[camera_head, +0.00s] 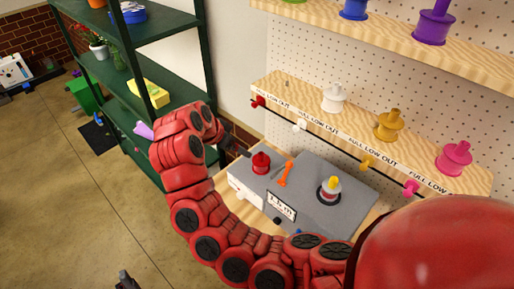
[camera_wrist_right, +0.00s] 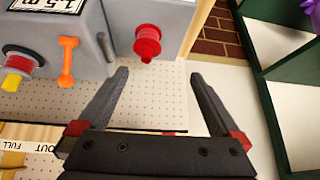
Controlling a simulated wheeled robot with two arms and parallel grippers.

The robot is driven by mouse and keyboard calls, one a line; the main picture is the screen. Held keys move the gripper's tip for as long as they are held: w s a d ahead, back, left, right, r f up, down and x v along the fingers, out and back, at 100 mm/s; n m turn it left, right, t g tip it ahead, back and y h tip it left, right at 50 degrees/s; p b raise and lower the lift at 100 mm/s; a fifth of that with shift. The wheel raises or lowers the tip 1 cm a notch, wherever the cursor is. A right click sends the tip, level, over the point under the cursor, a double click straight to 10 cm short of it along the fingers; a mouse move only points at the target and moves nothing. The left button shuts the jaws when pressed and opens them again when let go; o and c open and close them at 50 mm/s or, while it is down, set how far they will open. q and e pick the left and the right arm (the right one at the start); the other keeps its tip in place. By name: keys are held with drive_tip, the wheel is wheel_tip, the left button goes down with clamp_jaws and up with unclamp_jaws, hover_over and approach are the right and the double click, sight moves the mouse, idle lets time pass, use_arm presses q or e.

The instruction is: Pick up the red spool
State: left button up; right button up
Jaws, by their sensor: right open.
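The red spool (camera_head: 261,162) sits on the left end of a grey machine (camera_head: 322,190) on the bench. It also shows in the right wrist view (camera_wrist_right: 147,42). My right gripper (camera_wrist_right: 160,76) is open and empty. In that view the spool lies beyond the fingertips, a little left of the middle of the gap, with no contact visible. In the head view my right gripper (camera_head: 236,143) is partly hidden by its red wrist, just left of the spool. A dark tip at the bottom left (camera_head: 126,281) seems to be my left gripper; its jaws are unclear.
An orange lever (camera_head: 286,173) and a spindle with a yellow top (camera_head: 329,187) stand on the machine right of the spool. Shelves with white, gold and pink spools (camera_head: 453,157) run along the pegboard. A green rack (camera_head: 140,60) stands behind on the left.

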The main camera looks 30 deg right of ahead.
drive_tip(key=s, duration=0.1)
drive_tip(key=b, duration=0.6)
approach(259, 161)
drive_tip(key=shift+m+g, duration=0.3)
drive_tip(key=b+x, duration=0.2)
drive_tip(key=x, duration=0.1)
drive_tip(key=b+x, duration=0.1)
drive_tip(key=shift+w+a+f, duration=0.15)
drive_tip(key=shift+w+f, duration=0.2)
drive_tip(key=shift+w, duration=0.1)
drive_tip(key=shift+b+x, duration=0.6)
drive_tip(key=shift+x, duration=0.3)
drive_tip(key=shift+d+b+x, duration=0.25)
drive_tip(key=shift+b+x, duration=0.25)
drive_tip(key=shift+x, duration=1.65)
drive_tip(key=shift+s+r, duration=0.15)
drive_tip(key=shift+r, duration=0.05)
drive_tip(key=c, duration=1.3)
drive_tip(key=shift+o, duration=0.2)
drive_tip(key=shift+r, duration=0.15)
